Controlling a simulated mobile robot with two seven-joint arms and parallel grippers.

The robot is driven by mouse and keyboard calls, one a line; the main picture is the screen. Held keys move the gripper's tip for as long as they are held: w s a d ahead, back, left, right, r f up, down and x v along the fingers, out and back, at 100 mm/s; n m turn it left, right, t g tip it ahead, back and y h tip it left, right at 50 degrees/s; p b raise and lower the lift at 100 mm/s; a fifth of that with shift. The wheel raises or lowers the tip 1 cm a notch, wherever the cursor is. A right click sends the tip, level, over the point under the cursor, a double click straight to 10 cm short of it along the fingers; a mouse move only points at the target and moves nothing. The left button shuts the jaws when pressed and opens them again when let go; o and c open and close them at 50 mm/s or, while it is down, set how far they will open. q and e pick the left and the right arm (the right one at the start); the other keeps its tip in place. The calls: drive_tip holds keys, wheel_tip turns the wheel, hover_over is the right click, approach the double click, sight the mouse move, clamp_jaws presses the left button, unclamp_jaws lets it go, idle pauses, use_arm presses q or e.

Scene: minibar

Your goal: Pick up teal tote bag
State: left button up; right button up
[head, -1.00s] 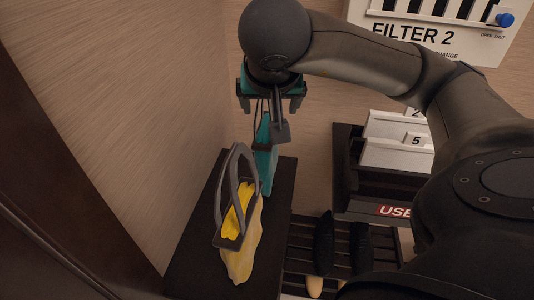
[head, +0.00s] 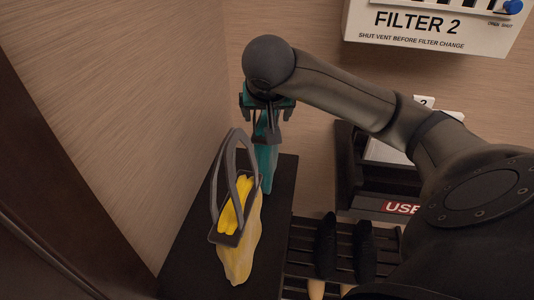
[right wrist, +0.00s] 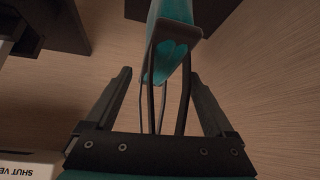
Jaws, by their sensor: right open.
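The teal tote bag (head: 266,166) stands on a black surface in the head view, against the corner of the walls. It also shows in the right wrist view (right wrist: 180,12), with its dark strap handles reaching toward the gripper. My right gripper (head: 266,122) is above the bag. In the right wrist view, my right gripper (right wrist: 160,80) is open, with the handles between its two separated fingers. The fingers do not look closed on the handles. The gripper partly hides the top of the bag in the head view. My left gripper is not in view.
A yellow tote bag (head: 240,251) with grey handles stands just in front on the same black surface (head: 196,262). A slatted dark rack (head: 302,247) and a dark box with a red label (head: 400,207) are on the right. Walls close in left and behind.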

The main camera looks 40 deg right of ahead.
drive_tip(key=shift+w+d+f, duration=0.25)
drive_tip(key=shift+f, duration=0.25)
clamp_jaws()
idle(0.4)
drive_tip(key=shift+r, duration=0.1)
